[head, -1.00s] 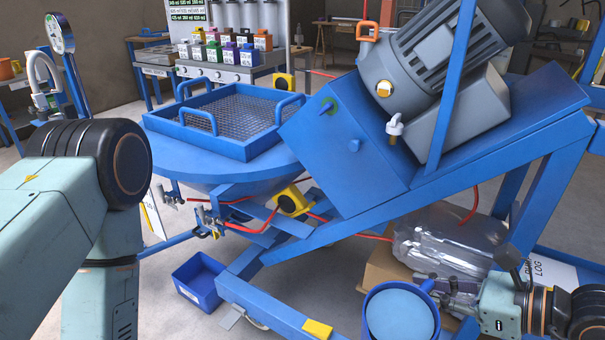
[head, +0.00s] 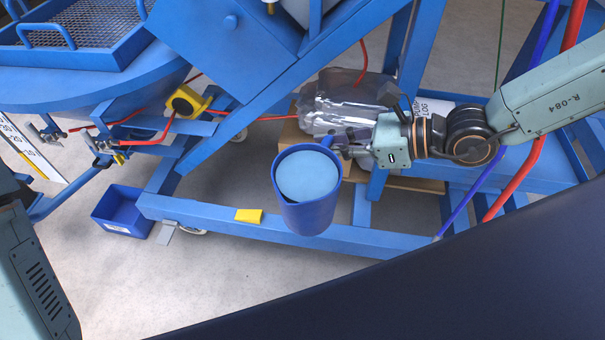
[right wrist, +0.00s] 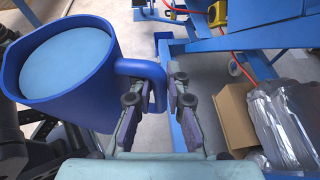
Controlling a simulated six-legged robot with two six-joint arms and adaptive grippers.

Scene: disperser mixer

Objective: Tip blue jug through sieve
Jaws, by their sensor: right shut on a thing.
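The blue jug (head: 309,205) is upright and nearly full of a light blue liquid. My right gripper (head: 342,140) is shut on its handle at the jug's right side and holds it above the floor, in front of the mixer frame. In the right wrist view the jug (right wrist: 100,98) is at the left, with its handle between the fingers of the gripper (right wrist: 168,92). The sieve (head: 90,28) is a mesh in a blue frame with handles, lying on the mixer bowl at the upper left, well away from the jug. My left gripper is not in view.
The mixer's blue frame (head: 270,232) runs low behind the jug. A blue bin (head: 122,210) stands on the floor at the left. Foil-wrapped goods (head: 343,100) lie on a cardboard box (right wrist: 238,118) behind the right gripper. Red hoses cross the frame.

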